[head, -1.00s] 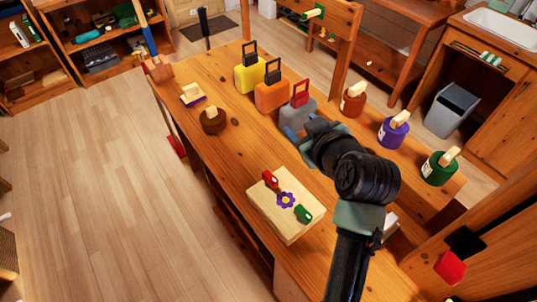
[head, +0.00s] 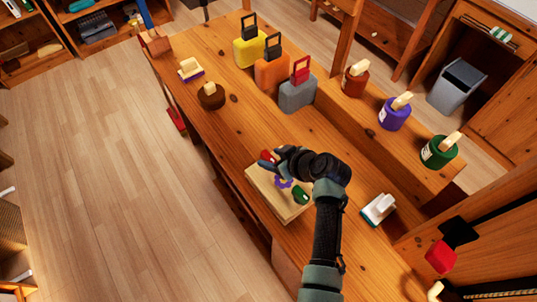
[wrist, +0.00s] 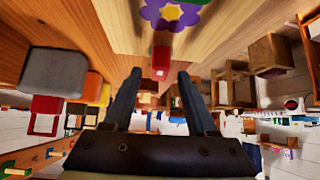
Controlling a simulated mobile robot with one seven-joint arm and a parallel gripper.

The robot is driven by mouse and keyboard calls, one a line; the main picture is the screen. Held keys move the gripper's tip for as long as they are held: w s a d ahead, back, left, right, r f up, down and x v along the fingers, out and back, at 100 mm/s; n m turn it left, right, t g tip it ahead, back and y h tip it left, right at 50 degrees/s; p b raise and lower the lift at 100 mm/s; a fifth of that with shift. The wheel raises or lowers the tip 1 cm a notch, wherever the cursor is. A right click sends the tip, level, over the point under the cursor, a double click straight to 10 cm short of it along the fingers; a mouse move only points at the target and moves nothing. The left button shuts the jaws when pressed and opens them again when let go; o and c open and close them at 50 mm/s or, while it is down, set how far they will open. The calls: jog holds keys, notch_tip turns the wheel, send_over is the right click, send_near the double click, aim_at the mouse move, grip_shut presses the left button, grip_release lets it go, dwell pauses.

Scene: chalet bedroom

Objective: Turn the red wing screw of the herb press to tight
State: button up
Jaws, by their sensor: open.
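The herb press (head: 263,203) is a pale wooden block on the workbench, with a purple flower (head: 283,182) on top. Its red wing screw (head: 266,155) is at the far-left end, partly hidden by my gripper (head: 267,165). The fingers hold nothing. I cannot tell whether they touch the screw.
Grey (head: 297,94), orange (head: 271,74) and yellow (head: 249,51) boxes with handles stand behind the press. Red, purple (head: 394,114) and green (head: 438,150) jars line the right side. A white brush-like object (head: 379,208) lies right of the press.

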jog(key=shift+x, duration=1.2)
grip_shut()
